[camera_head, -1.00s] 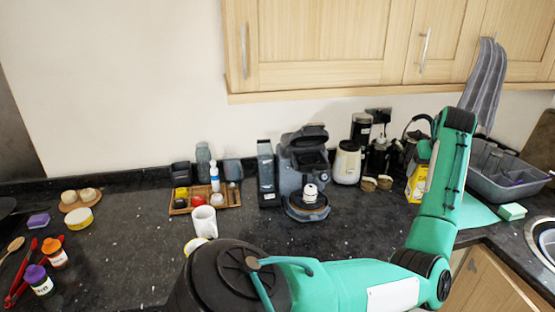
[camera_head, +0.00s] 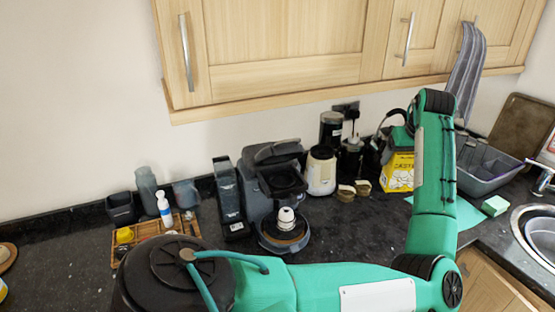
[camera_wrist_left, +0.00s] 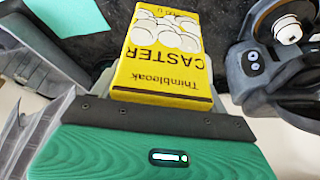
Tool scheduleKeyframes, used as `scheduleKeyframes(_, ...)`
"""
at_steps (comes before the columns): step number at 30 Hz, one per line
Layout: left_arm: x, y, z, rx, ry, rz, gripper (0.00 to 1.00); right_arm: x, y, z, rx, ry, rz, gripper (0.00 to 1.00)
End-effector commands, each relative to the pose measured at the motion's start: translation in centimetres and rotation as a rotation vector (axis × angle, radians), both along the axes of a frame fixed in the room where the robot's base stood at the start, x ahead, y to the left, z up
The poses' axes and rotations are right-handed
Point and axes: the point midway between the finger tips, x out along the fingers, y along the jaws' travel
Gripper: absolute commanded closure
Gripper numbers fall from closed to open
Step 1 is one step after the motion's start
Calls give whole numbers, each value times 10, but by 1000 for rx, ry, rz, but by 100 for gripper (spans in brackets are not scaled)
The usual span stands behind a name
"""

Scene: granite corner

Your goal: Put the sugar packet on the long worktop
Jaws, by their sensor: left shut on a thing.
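The sugar packet (camera_head: 398,174) is yellow, with white shapes and dark lettering. In the left wrist view the packet (camera_wrist_left: 165,55) fills the upper middle and reads "Thimbleoak CASTER". My left gripper (camera_head: 400,142) is shut on it from above, partly hidden behind my forearm in the head view. The packet appears held a little above the long worktop (camera_head: 340,250), in front of the back wall; the gap beneath it is hard to judge. My right gripper is not in view.
To the right are a teal mat (camera_head: 466,214), a sponge (camera_head: 495,206), a grey dish rack (camera_head: 485,172) and the sink (camera_head: 538,232). Front-centre worktop is clear.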

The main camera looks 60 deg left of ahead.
Motion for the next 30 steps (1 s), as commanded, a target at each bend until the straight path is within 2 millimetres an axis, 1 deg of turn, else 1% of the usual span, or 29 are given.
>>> scheduleKeyframes(5,0,0,0,1,-2,0,63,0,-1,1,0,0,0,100)
scheduleKeyframes(8,0,-1,-11,0,2,-1,63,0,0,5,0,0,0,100)
scheduleKeyframes(11,-1,-1,-31,-1,3,-1,63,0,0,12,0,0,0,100)
scheduleKeyframes(18,-1,-1,-93,-1,4,-1,63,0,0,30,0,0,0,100)
scheduleKeyframes(22,-1,-1,-124,-1,3,-1,63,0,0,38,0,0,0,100)
scheduleKeyframes(24,-1,-1,-136,0,0,-1,63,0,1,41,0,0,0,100)
scheduleKeyframes(27,0,-1,-149,1,0,0,63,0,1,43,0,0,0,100)
scheduleKeyframes(30,0,0,-156,1,-2,1,63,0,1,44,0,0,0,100)
